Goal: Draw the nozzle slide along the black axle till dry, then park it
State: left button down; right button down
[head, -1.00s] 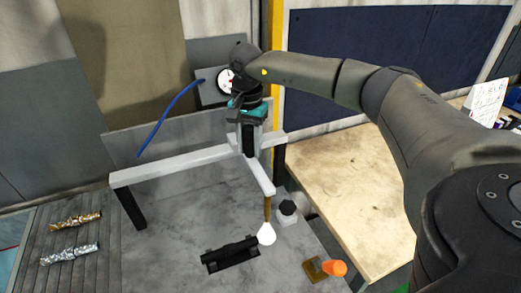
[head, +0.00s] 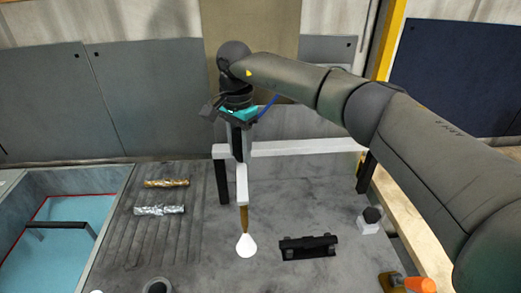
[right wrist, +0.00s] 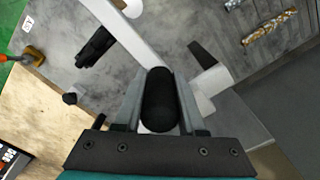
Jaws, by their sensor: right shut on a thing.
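The black axle (head: 308,247) lies on its dark mounts on the grey bed; it also shows in the right wrist view (right wrist: 97,46). The white nozzle slide (head: 241,186) sits near the left end of the white rail (head: 305,147). Its brass nozzle (head: 244,218) points down, with a white cone (head: 246,246) below it, left of the axle and apart from it. My right gripper (head: 238,138) is shut on the slide's black handle, seen between the fingers in the right wrist view (right wrist: 159,100). My left gripper is not in view.
A gold shaft (head: 166,183) and a silver shaft (head: 160,210) lie on the ribbed part of the bed. A black-topped knob (head: 370,217) and an orange handle (head: 421,285) stand at the right. A recessed blue area (head: 50,255) is at the far left.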

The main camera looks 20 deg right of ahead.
jog(key=shift+w+a, duration=0.15)
jog(key=shift+a, duration=0.4)
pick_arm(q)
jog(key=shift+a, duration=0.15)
pick_arm(e)
jog(key=shift+r, duration=0.1)
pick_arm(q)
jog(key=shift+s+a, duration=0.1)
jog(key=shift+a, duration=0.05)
pick_arm(e)
jog(key=c, duration=0.9)
grip_release()
jog(key=o, duration=0.4)
jog(key=shift+a, duration=0.15)
pick_arm(q)
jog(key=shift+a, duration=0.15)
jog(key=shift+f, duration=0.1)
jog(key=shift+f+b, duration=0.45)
jog(key=shift+b, duration=0.05)
pick_arm(e)
notch_tip(320, 180, up, 15)
jog(key=shift+r, duration=0.1)
